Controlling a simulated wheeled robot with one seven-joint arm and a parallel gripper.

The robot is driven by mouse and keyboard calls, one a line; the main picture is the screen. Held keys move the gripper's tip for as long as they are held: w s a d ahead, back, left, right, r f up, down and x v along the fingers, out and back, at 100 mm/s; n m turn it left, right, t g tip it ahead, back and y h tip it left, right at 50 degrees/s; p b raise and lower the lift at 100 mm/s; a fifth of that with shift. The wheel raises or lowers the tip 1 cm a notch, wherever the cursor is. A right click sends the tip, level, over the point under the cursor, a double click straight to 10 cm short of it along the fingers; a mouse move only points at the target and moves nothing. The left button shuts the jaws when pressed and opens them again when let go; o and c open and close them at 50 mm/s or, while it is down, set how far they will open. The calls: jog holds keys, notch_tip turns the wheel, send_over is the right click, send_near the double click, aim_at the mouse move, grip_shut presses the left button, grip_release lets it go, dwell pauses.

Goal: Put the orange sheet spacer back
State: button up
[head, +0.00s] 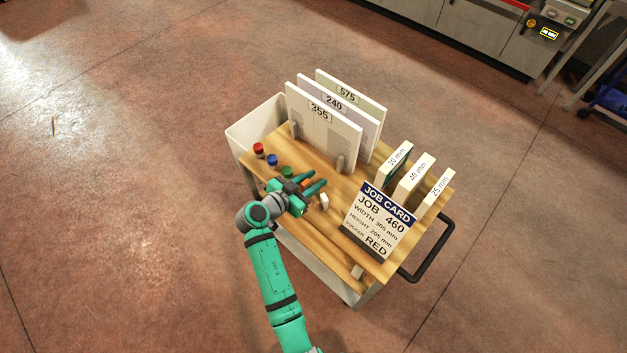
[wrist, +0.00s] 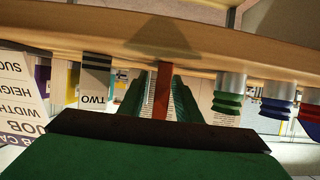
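An orange piece (head: 306,183), which I take to be the orange sheet spacer, shows between the teal fingers of my gripper (head: 313,180) in the head view. In the wrist view, orange-brown surfaces (wrist: 132,98) show beside the ribbed fingers (wrist: 165,95). I cannot tell whether the fingers press on the piece. Most of it is hidden by my gripper.
Red (head: 258,149), blue (head: 272,159) and green (head: 287,171) suckers stand left of my gripper. A small white block (head: 323,201) is close by on the right. The job card (head: 379,222), numbered panels (head: 322,128) and millimetre-marked blocks (head: 414,177) occupy the cart's rest. A white bin (head: 250,128) adjoins it.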

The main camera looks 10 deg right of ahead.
jog(key=v, duration=1.2)
dwell(0.3)
